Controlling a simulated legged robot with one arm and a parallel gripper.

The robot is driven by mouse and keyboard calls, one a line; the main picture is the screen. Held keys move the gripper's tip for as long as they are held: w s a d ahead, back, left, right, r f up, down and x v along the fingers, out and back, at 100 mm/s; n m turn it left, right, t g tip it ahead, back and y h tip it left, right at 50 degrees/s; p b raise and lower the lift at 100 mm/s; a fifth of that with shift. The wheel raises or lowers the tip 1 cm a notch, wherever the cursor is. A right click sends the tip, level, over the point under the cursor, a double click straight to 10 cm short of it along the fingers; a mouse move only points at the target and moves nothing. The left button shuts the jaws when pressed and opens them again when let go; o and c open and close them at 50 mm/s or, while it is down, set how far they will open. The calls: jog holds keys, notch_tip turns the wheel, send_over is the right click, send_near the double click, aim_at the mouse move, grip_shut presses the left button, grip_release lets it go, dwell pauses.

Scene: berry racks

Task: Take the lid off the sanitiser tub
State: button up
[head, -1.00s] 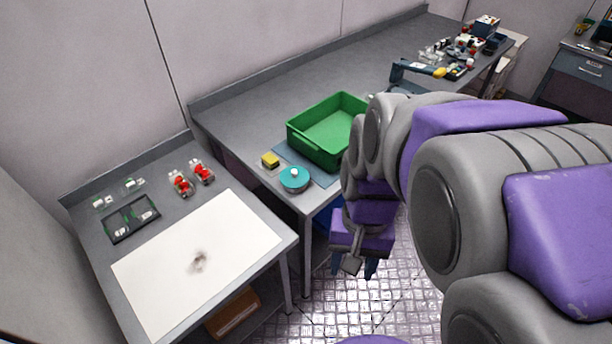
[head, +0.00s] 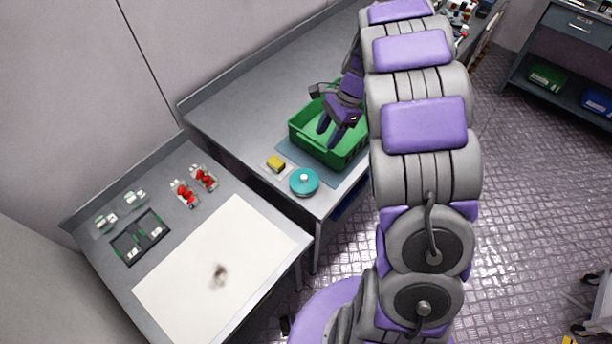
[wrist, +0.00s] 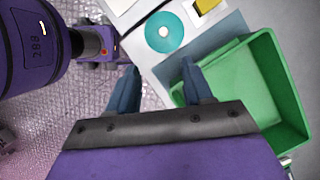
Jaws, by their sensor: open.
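The sanitiser tub's lid is a round teal disc (head: 304,182) with a white knob in its middle. It lies on the grey bench near its front corner, and the tub's body cannot be made out beneath it. The lid also shows in the wrist view (wrist: 164,32), beyond my fingertips and between them. My gripper (head: 332,140) is open and empty, with its fingers pointing down. In the head view it appears over the green crate. In the wrist view (wrist: 160,68) its two fingers are apart, touching nothing.
The green crate (head: 301,146) stands on a blue-grey mat beside the lid. A yellow sponge (head: 276,162) lies just left of the lid. The lower table at left holds a white sheet (head: 215,275), a black tray (head: 140,237) and red berry punnets (head: 185,193).

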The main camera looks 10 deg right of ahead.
jog(key=a+f, duration=0.3)
jog(key=f, duration=0.1)
jog(key=b, duration=0.2)
send_near(304, 176)
jog(key=shift+s+a+f, duration=0.15)
jog(key=shift+s+f, duration=0.1)
jog(key=shift+f, duration=0.35)
jog(key=shift+s+a+f, duration=0.15)
jog(key=shift+s+f, duration=0.1)
jog(key=shift+f, duration=0.4)
jog(key=shift+a+f, duration=0.25)
jog(key=shift+a, duration=0.2)
jog(key=shift+a+f, duration=0.25)
jog(key=shift+a, duration=0.2)
jog(key=x, duration=0.1)
jog(key=b+x, duration=0.1)
jog(key=x, duration=0.2)
jog(key=shift+w+d+f, duration=0.3)
jog(key=shift+d+f, duration=0.1)
jog(key=shift+f, duration=0.05)
jog(key=shift+d, duration=0.1)
jog(key=shift+a, duration=0.4)
jog(key=c, duration=0.7)
jog(key=shift+d, duration=0.25)
grip_shut()
